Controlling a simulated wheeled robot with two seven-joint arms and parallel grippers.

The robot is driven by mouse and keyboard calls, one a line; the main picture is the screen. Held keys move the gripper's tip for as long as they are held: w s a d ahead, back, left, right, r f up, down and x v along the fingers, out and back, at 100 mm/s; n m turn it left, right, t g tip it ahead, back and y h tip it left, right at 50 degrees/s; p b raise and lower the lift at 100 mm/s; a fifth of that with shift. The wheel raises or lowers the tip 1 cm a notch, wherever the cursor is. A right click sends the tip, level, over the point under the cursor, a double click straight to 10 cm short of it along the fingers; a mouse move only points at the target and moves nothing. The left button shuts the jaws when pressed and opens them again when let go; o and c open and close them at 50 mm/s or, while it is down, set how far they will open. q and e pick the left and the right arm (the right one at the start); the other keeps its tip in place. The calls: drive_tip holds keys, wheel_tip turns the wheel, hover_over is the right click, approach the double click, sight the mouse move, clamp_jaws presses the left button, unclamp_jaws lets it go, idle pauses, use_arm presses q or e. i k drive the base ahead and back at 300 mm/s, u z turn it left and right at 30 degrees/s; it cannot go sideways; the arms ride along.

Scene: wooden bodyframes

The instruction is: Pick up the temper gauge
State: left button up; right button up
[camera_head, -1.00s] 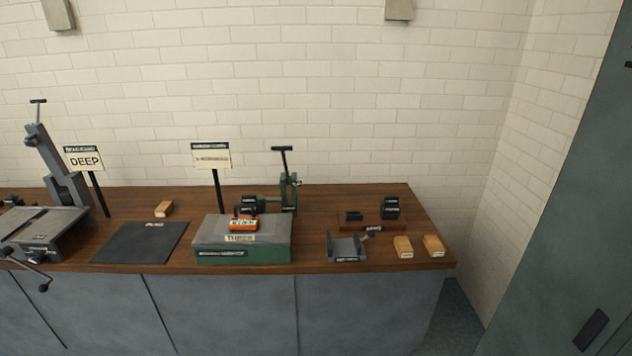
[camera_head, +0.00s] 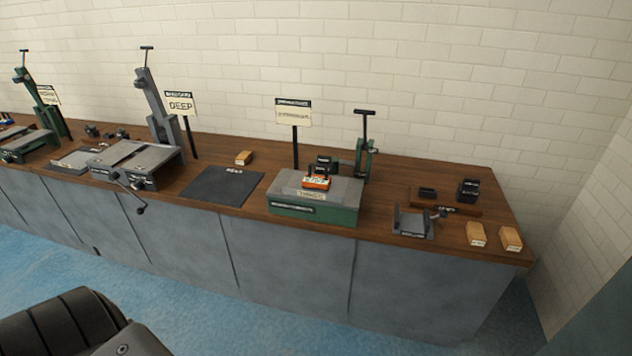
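I cannot read a label that names the temper gauge for certain. A small orange device (camera_head: 316,182) with a pale label and a dark top sits on a green and grey block (camera_head: 330,212) on the bench. Two dark devices, one small and low (camera_head: 427,193) and one taller (camera_head: 468,189), stand on a brown board at the right. A grey cradle-like holder (camera_head: 412,224) stands in front of them. Neither of my grippers is in view; a dark part at the lower left seems to be my own arm.
The wooden bench (camera_head: 381,222) runs along a white brick wall. A black mat (camera_head: 222,186) lies left of the green block. A grey machine with a crank (camera_head: 135,162) stands further left. Wooden blocks (camera_head: 476,234) lie near the right end. Blue floor in front is clear.

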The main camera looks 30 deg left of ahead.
sight(309, 180)
drive_tip(key=z, duration=0.05)
drive_tip(key=k, duration=0.4)
drive_tip(key=z, duration=0.3)
drive_tip(key=i, duration=1.3)
drive_tip(key=u, duration=0.25)
